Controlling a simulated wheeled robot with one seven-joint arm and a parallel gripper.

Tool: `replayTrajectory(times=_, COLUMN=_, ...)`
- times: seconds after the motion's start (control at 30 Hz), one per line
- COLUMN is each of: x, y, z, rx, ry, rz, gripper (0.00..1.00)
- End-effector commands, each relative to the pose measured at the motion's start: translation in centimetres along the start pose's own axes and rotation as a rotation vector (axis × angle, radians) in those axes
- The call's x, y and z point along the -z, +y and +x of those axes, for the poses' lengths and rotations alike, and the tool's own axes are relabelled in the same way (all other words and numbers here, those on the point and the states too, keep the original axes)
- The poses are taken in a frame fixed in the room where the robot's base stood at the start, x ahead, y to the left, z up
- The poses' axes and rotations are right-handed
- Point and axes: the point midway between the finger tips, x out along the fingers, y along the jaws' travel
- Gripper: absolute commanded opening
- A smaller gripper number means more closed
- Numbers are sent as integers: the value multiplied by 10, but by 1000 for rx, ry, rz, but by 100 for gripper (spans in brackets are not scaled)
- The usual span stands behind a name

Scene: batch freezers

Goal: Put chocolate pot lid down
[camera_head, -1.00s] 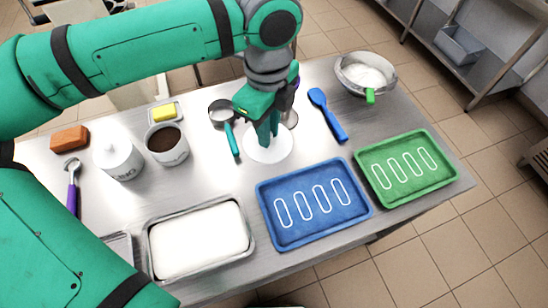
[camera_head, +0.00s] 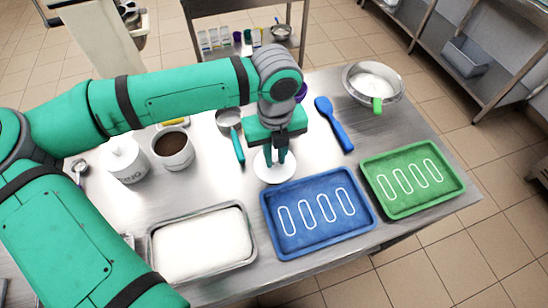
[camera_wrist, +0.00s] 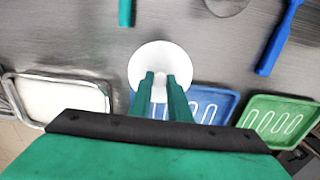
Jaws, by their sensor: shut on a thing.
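The chocolate pot lid (camera_head: 274,173) is a round white disc in the middle of the steel table, just behind the blue tray. My gripper (camera_head: 273,157) points down over it, shut on the knob at its middle. The lid also shows in the wrist view (camera_wrist: 150,59), with my two fingertips (camera_wrist: 160,78) at its centre. I cannot tell whether the lid touches the table. The chocolate pot (camera_head: 173,146) is an open white pot with dark brown contents, left of my gripper.
A lidded white pot (camera_head: 124,160) stands at the left. A blue tray (camera_head: 268,222) and a green tray (camera_head: 383,208) lie in front and right. A white-filled metal tray (camera_head: 152,250), blue spatula (camera_head: 333,125), green-handled scoop (camera_head: 238,148) and bowl (camera_head: 398,85) stand around.

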Motion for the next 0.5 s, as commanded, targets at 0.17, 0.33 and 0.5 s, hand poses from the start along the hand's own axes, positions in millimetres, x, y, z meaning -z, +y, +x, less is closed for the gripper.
replayTrajectory(times=0.17, x=-20, y=-6, z=26, rx=0, ry=1, rz=-1, gripper=0)
replayTrajectory(times=0.33, x=-28, y=-7, z=36, rx=0, ry=1, rz=-2, gripper=0)
replayTrajectory(times=0.5, x=-36, y=-10, z=46, rx=0, ry=0, rz=-1, gripper=0)
